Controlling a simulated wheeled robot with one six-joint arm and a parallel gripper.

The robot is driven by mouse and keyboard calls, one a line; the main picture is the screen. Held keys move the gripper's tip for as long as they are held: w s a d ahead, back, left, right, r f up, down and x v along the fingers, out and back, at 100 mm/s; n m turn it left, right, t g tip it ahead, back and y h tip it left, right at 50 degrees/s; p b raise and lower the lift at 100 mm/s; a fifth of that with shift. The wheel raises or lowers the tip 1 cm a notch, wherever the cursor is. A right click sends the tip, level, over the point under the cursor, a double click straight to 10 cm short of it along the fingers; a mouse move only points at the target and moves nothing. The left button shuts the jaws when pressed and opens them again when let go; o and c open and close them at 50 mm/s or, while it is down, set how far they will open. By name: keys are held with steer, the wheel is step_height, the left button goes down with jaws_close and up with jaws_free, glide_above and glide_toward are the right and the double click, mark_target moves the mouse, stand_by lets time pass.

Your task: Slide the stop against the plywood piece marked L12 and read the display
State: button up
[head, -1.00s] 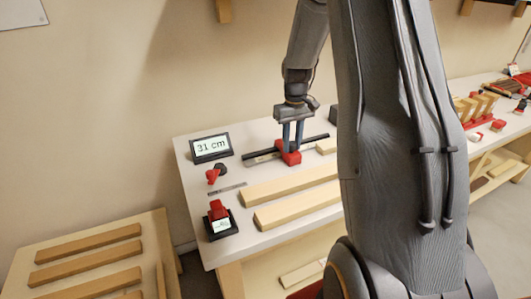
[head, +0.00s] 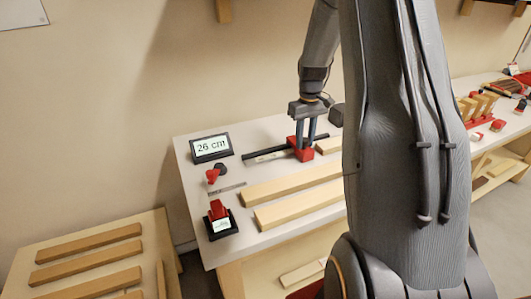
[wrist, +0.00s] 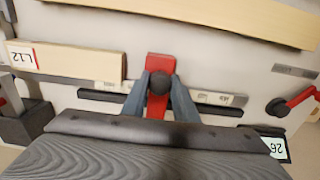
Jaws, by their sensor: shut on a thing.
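The red stop (head: 301,150) sits on a dark rail with a scale strip on the bench. My gripper (head: 306,139) is shut on its dark knob (wrist: 159,82), one finger on each side. The plywood piece marked L12 (wrist: 75,59) lies along the rail, left of the stop in the wrist view, with a small gap between them. In the head view a pale piece (head: 328,146) shows just right of the stop, partly hidden by my arm. The display (head: 211,148) at the back left reads 26 cm.
A red-handled lever (head: 213,176) and a small black device (head: 220,226) with a red part stand at the bench's left. Two long wooden strips (head: 290,183) lie in front of the rail. More strips lie on a low table (head: 95,255) at left.

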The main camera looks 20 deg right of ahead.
steer(key=shift+d, duration=0.25)
steer(key=shift+d, duration=1.95)
steer(key=o, duration=0.8)
steer(key=shift+o, duration=0.2)
steer(key=shift+r, duration=0.15)
step_height(320, 180, up, 9)
steer(key=p, duration=0.5)
steer(key=shift+a, duration=0.1)
